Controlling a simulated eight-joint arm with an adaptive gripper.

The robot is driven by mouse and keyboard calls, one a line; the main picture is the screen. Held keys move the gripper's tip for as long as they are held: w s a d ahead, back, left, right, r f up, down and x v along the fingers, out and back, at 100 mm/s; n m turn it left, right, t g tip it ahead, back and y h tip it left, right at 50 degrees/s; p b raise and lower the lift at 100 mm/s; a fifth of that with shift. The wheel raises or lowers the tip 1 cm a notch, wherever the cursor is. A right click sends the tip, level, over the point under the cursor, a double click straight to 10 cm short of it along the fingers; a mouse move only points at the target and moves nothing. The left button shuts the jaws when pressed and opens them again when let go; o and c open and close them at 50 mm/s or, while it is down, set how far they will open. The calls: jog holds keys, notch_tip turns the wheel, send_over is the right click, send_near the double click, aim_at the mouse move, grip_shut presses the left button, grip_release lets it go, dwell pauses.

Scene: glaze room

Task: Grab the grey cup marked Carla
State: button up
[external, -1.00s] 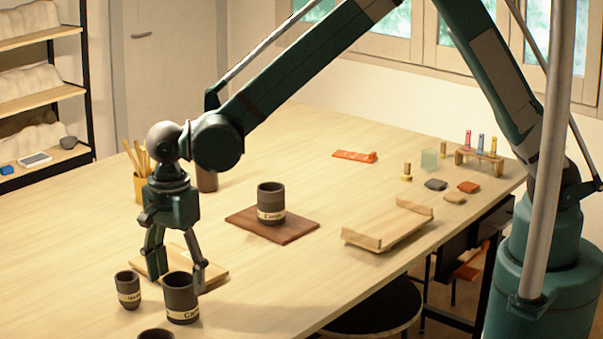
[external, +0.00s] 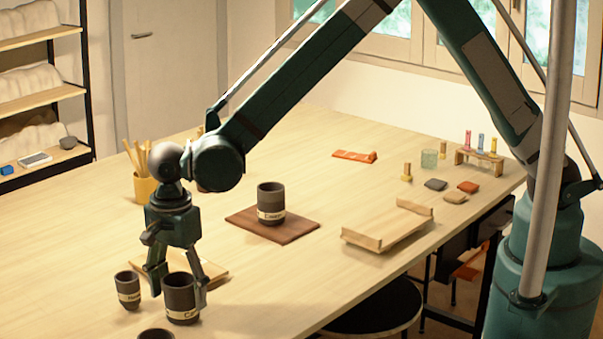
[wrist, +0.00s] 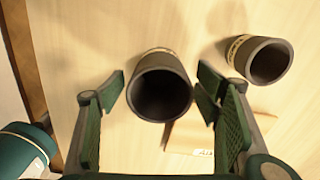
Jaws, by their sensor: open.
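A dark grey cup (external: 180,291) stands upright on the table, with a pale band whose visible lettering starts with "Ca"; the rest is not readable. My gripper (external: 180,290) is open and low over the table, one finger on each side of this cup. In the wrist view, the cup's open mouth (wrist: 160,90) lies between the two fingertips of my gripper (wrist: 160,88), with a gap on both sides. Another dark cup (external: 270,197) stands on a brown board, its band lettering unclear.
A smaller banded cup (external: 127,284) stands close left of the central cup; another cup (external: 156,335) is cut off at the bottom edge. A light wooden board (external: 214,268) lies just behind the gripper. A wooden tray (external: 385,232) sits right.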

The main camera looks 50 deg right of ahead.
jog(key=c, duration=1.1)
jog(key=shift+r, duration=0.1)
jog(key=shift+r, duration=4.9)
